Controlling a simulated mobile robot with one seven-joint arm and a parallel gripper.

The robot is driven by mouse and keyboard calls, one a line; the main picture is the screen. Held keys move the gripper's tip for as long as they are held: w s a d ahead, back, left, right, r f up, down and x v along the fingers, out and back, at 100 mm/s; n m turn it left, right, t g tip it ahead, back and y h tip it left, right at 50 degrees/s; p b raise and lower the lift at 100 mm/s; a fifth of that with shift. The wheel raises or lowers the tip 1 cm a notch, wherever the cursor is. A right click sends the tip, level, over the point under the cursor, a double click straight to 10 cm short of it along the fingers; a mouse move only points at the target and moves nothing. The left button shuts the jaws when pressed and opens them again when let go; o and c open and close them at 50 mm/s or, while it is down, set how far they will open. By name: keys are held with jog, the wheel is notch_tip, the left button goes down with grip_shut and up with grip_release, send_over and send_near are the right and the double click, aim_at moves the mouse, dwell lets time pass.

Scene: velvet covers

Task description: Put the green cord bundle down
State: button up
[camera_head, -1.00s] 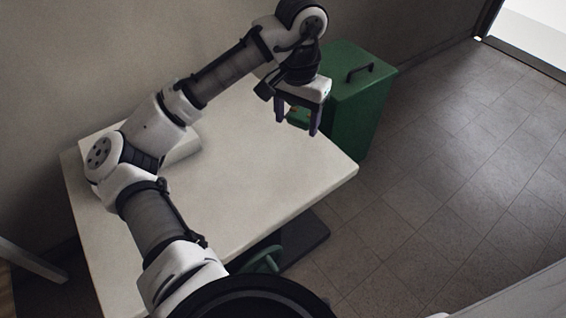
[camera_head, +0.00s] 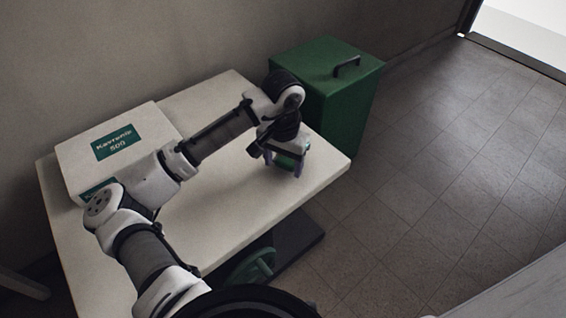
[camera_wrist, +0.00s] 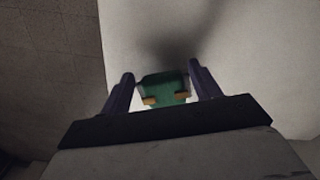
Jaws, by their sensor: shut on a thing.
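The green cord bundle (camera_wrist: 165,92) sits between the two purple fingers of my gripper (camera_wrist: 162,88) in the wrist view, with two tan bits at its near side. In the head view my gripper (camera_head: 283,168) points down over the right part of the white table (camera_head: 225,215), and a bit of the green bundle (camera_head: 288,160) shows between the fingers. My gripper is shut on the bundle. I cannot tell whether the bundle touches the tabletop.
A white box with green labels (camera_head: 115,140) stands at the table's back left. A green bin with a black handle (camera_head: 345,105) stands on the floor behind the table's right end. A green wheel-like part (camera_head: 252,268) is below the front edge. The table's front middle is clear.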

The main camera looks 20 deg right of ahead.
jog(key=shift+f, duration=0.55)
jog(key=o, duration=1)
notch_tip(320, 180, up, 13)
jog(key=p, duration=0.3)
jog(key=shift+r, duration=0.15)
